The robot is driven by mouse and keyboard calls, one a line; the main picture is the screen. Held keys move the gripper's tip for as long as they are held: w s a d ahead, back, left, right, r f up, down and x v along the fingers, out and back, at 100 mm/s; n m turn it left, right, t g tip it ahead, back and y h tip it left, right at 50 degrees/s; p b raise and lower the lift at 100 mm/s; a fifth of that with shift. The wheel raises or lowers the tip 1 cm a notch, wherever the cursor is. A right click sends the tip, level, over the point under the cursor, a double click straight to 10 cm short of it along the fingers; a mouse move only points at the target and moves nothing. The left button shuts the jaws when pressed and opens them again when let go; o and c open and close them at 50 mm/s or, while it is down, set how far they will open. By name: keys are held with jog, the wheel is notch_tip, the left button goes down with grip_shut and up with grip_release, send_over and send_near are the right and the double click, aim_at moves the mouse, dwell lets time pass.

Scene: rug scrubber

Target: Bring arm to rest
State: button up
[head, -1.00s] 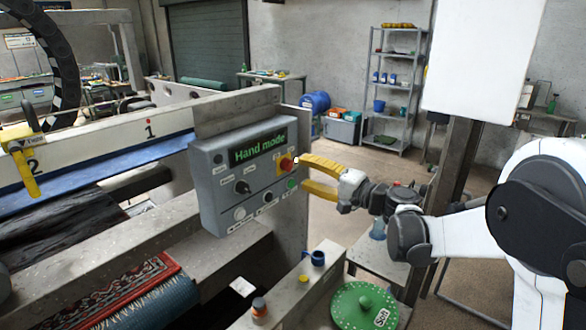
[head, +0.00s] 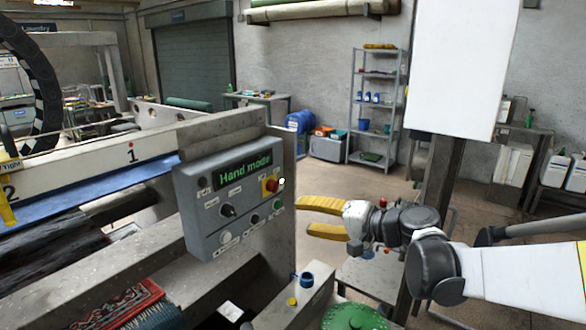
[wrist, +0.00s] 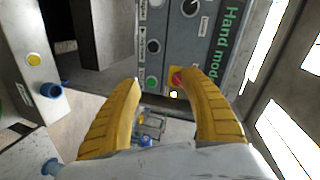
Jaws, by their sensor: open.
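My gripper (head: 300,217) has two yellow fingers and is open and empty. In the head view it stands in the air just right of the grey control box (head: 232,195), with a gap between the fingertips and the box. The box display reads "Hand mode". A red knob on a yellow plate (head: 271,185) sits at the box's right side. In the wrist view my open fingers (wrist: 165,95) point toward the box face, and the red knob (wrist: 177,80) shows near the right fingertip. My white and black arm stretches in from the right.
A dark post with a white panel (head: 462,70) stands behind my arm. A metal shelf (head: 378,110) stands at the back. Open floor lies between.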

jog(key=s+d+f+n+g+h, duration=0.1)
jog(key=s+d+f+h, duration=0.2)
jog(key=s, duration=0.5)
jog(key=s+d+f+n+h, duration=0.2)
jog(key=s+d+f+h, duration=0.2)
jog(key=s, duration=0.5)
jog(key=s+d+f+n+g+h, duration=0.1)
jog(key=s+d+f+h, duration=0.2)
jog(key=s+d, duration=0.3)
jog(key=s+h, duration=0.1)
jog(key=s, duration=0.2)
jog(key=shift+s+d+f+n+g+h+b, duration=0.2)
jog(key=shift+n+g+h+b, duration=0.1)
jog(key=shift+h, duration=0.1)
